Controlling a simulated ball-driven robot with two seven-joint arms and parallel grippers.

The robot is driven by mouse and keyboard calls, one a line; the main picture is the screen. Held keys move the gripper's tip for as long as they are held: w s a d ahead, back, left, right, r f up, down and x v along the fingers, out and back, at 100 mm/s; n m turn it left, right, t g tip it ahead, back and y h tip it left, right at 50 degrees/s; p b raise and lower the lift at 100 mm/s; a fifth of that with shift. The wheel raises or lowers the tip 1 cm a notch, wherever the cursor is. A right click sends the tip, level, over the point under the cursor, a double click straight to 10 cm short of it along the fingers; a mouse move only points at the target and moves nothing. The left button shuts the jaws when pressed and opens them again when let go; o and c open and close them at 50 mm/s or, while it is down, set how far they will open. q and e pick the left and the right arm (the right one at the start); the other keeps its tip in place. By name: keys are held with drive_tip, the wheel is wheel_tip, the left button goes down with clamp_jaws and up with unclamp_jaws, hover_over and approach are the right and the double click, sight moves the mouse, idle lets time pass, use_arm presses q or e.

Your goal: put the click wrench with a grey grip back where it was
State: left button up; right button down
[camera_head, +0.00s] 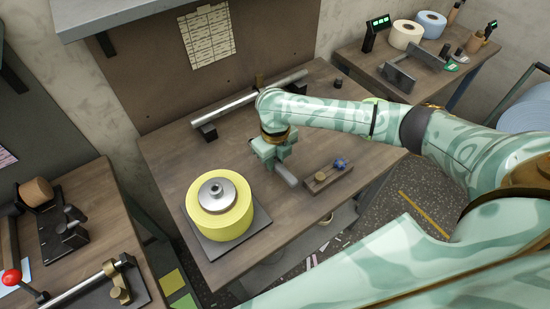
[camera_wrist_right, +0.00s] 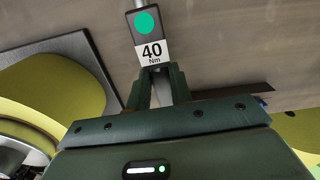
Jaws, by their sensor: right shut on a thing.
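The click wrench's grey grip (camera_head: 285,173) shows below my right gripper (camera_head: 272,152) in the head view, over the middle table. My right gripper is shut on the wrench. In the right wrist view, the wrench (camera_wrist_right: 148,38) shows a green dot and a "40 Nm" label just beyond the fingertips (camera_wrist_right: 158,76). A thin shaft runs on from it at the top edge. The gripper hides part of the wrench in the head view. I cannot tell whether the wrench touches the table. A small wooden holder (camera_head: 328,178) with a blue piece lies right of the grip. My left gripper is not in view.
A yellow roll (camera_head: 222,222) on a dark plate stands left of the gripper. A metal bar (camera_head: 235,106) on supports runs behind it. The table's front right edge is near the wooden holder. Side tables hold a brown roll (camera_head: 36,191) and a cream roll (camera_head: 405,35).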

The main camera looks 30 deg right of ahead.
drive_tip(key=shift+f+b, duration=0.75)
drive_tip(key=shift+f, duration=0.55)
idle(0.5)
drive_tip(key=shift+a+r+h+p, duration=0.15)
drive_tip(key=shift+r+h+p, duration=0.35)
drive_tip(key=shift+p, duration=0.7)
drive_tip(key=shift+s+a+f+h+p, duration=0.1)
drive_tip(key=shift+s+f+h+p, duration=0.1)
drive_tip(key=shift+h+p, duration=0.4)
drive_tip(key=shift+t, duration=0.3)
drive_tip(key=shift+f+b, duration=0.45)
drive_tip(key=shift+f, duration=0.25)
drive_tip(key=c, duration=1.2)
unclamp_jaws()
drive_tip(key=shift+o, duration=0.2)
drive_tip(key=a+r+p, duration=0.3)
drive_tip(key=r+p, duration=0.3)
drive_tip(key=r, duration=1)
drive_tip(key=shift+s, duration=0.3)
